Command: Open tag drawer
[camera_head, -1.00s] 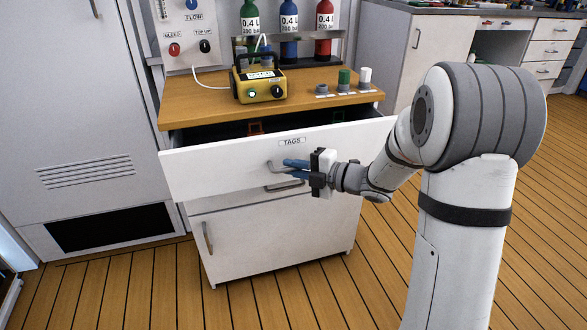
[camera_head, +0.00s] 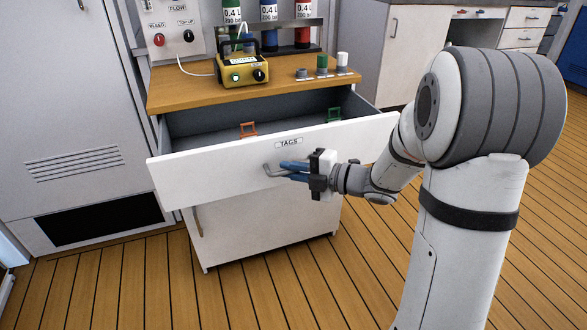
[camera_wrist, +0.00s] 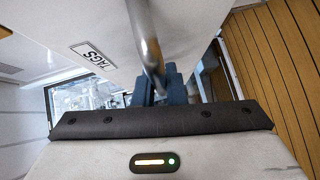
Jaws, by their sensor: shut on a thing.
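The white drawer labelled TAGS (camera_head: 215,178) stands pulled well out from the cabinet under the wooden top. Its inside shows, with an orange item (camera_head: 248,130) near the middle and a green item (camera_head: 334,115) at the right. My gripper (camera_head: 284,171) has its blue fingers shut on the metal drawer handle (camera_head: 268,171) on the drawer front. In the wrist view the handle bar (camera_wrist: 146,40) runs down between the blue fingers (camera_wrist: 160,88), beside the TAGS label (camera_wrist: 92,56).
On the wooden top (camera_head: 185,95) stand a yellow device (camera_head: 241,69) with a cable and several small knobs. A white door (camera_head: 215,237) is below the drawer. Wooden floor (camera_head: 260,285) in front is clear. White cabinets (camera_head: 412,55) stand behind at the right.

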